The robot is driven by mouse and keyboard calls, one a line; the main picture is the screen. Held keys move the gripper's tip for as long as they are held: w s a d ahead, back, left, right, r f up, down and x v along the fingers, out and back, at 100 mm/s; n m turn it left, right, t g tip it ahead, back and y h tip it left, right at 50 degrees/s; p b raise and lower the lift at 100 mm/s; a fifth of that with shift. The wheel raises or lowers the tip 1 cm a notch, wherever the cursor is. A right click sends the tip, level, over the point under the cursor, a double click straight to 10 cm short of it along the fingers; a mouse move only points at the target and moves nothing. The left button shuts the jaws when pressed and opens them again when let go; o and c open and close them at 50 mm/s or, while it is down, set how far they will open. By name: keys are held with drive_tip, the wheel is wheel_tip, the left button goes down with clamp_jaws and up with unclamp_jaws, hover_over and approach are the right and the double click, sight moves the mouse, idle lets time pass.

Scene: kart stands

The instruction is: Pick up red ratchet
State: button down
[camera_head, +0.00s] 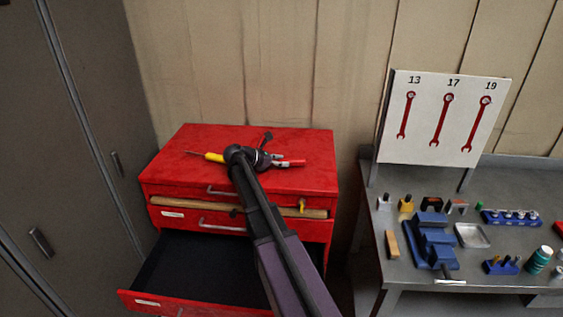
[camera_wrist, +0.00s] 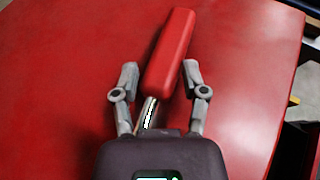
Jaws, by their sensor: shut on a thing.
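The red ratchet shows its red handle (camera_wrist: 171,52) in the wrist view, running up and to the right between the fingers, with a shiny metal shaft below it. My gripper (camera_wrist: 160,78) is shut on the ratchet, with one finger on each side near the lower end of the handle. In the head view the red handle (camera_head: 292,163) sticks out to the right of my gripper (camera_head: 268,158), over the top of the red tool cabinet (camera_head: 310,145). The ratchet's head is hidden by my gripper. I cannot tell whether the ratchet touches the cabinet top.
A yellow-handled screwdriver (camera_head: 214,157) lies left of my gripper. A wooden handle (camera_head: 285,211) lies along the cabinet's front, above an open, dark-lined drawer (camera_head: 205,268). A workbench (camera_head: 410,262) with a blue vise (camera_head: 433,240) and several small items stands at right.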

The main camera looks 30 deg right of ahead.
sight(281, 160)
drive_tip(key=shift+r+p, duration=1.65)
drive_tip(key=shift+r, duration=0.2)
drive_tip(key=s+a, duration=0.1)
drive_tip(key=s, duration=1.5)
drive_tip(key=shift+a+r+p, duration=0.35)
drive_tip(key=shift+r+p, duration=0.05)
